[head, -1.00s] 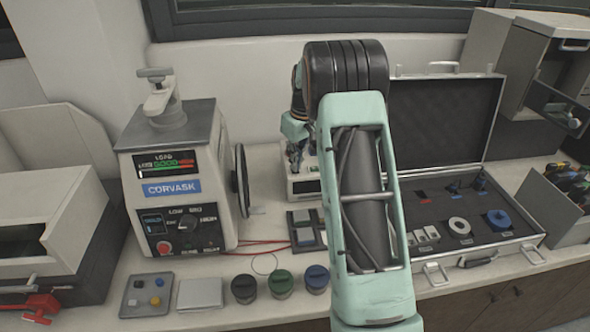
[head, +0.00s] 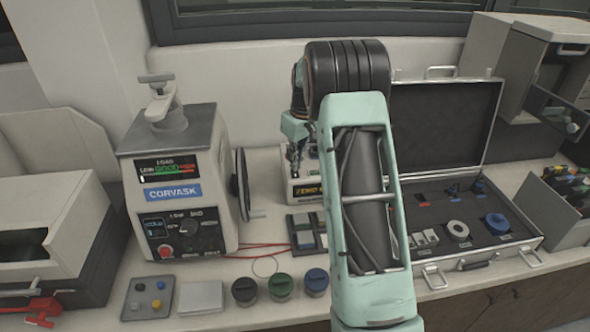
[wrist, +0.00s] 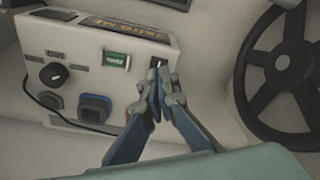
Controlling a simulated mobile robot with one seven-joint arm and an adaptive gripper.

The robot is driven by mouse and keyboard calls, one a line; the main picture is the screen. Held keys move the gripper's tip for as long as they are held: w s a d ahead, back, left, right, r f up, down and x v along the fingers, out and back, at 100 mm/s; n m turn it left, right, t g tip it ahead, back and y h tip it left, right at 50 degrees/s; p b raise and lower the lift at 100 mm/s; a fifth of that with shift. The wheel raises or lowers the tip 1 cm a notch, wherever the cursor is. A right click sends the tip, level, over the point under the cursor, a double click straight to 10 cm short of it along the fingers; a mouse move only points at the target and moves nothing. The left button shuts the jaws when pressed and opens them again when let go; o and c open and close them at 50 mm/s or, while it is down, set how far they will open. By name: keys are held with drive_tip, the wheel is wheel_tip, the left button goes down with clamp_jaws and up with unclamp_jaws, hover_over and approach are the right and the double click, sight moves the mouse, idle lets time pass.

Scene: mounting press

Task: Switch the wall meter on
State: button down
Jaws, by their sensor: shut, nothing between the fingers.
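The meter is a pale box with a yellow-and-black label on its upper edge. In the wrist view its front (wrist: 88,42) carries a green window (wrist: 116,60) with pale marks, a black round knob (wrist: 54,75), a blue socket (wrist: 95,108) and a small dark switch (wrist: 159,61) at the right. My gripper (wrist: 157,72) is shut and empty, its tips at or just below the switch; I cannot tell whether they touch. The tips partly cover the switch, so its position is unclear. In the head view the meter (head: 302,196) is partly hidden behind my arm.
The Corvask press (head: 178,185) stands left of the meter; its black handwheel (wrist: 283,75) is close at the right in the wrist view. An open case (head: 465,240) lies to the right.

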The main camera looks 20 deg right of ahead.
sight(296, 175)
drive_tip(key=shift+r+p, duration=1.35)
drive_tip(key=shift+r, duration=1)
